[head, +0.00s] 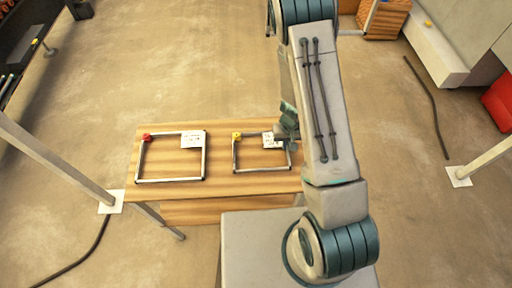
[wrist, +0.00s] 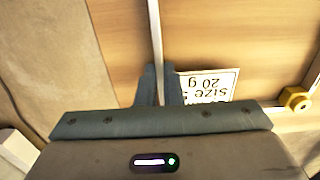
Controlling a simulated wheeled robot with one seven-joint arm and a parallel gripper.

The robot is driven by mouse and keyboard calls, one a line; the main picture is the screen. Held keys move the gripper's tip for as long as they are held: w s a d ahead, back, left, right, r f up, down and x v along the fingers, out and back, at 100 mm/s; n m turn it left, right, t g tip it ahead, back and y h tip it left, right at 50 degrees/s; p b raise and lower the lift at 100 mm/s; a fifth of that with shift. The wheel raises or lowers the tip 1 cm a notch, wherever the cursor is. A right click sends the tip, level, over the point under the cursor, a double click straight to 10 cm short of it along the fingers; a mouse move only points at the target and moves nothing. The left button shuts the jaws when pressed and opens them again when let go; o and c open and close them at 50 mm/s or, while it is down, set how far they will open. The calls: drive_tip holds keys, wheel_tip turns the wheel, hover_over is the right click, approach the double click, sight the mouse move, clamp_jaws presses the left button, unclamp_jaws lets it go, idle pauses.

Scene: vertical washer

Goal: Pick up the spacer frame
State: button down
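A smaller spacer frame (head: 235,155) with thin grey bars, a yellow corner block and a white label is at the right of the wooden table. My gripper (head: 289,140) is over its right side, partly hidden by my arm. In the wrist view, my gripper (wrist: 160,82) has its fingers close together on either side of one bar of the spacer frame (wrist: 156,30), with little visible gap. The label (wrist: 208,84) reads upside down, with "size" and "20 g" legible. Whether the frame is lifted cannot be told.
A larger frame (head: 170,180) with a red corner block and white label lies at the left of the wooden table (head: 220,190). Metal posts stand on both sides. A dark cable (head: 430,100) lies on the floor at right.

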drive_tip(key=shift+r, duration=0.1)
drive_tip(key=shift+r, duration=0.5)
wheel_tip(320, 180, up, 2)
drive_tip(key=shift+w+r, duration=0.1)
drive_tip(key=shift+r, duration=0.1)
drive_tip(key=s+d+r+b, duration=0.2)
drive_tip(key=s+d+r, duration=0.3)
drive_tip(key=s, duration=0.5)
wheel_tip(320, 180, up, 2)
drive_tip(key=shift+s+d+r, duration=0.2)
drive_tip(key=shift+s, duration=0.1)
